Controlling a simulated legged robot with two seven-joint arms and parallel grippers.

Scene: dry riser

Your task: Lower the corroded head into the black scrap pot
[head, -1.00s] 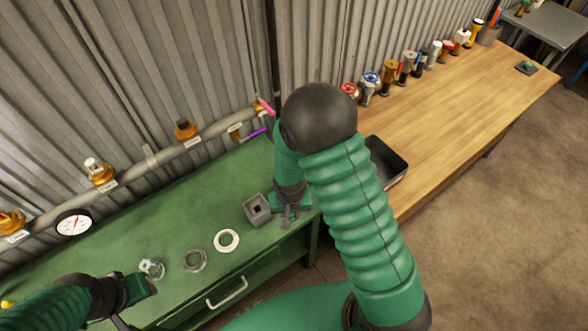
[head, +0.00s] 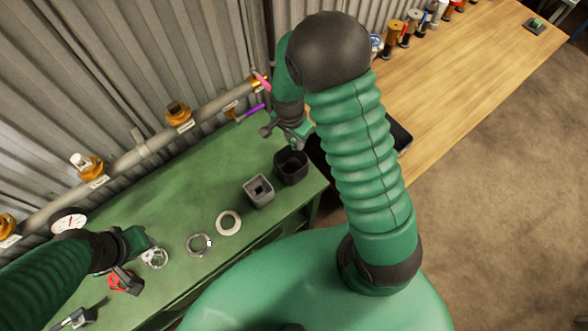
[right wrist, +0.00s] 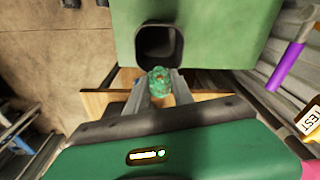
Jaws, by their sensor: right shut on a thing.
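The corroded head (right wrist: 160,80) is a small, rough green piece with brown patches, gripped between my right gripper's fingertips (right wrist: 160,86) in the right wrist view. The right gripper also shows in the head view (head: 285,133), just above and beyond the black scrap pot in the picture. The black scrap pot (head: 291,166) stands on the green bench with its square mouth open. In the right wrist view the pot (right wrist: 160,45) lies just past the fingertips, and the head is outside its mouth. My left gripper (head: 146,246) is beside a pale metal fitting (head: 155,258); its fingers are unclear.
A white ring (head: 228,223) and a grey ring (head: 199,245) lie on the green bench (head: 185,200). A pipe (head: 145,152) with brass fittings runs behind. A wooden table (head: 450,70) is at right.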

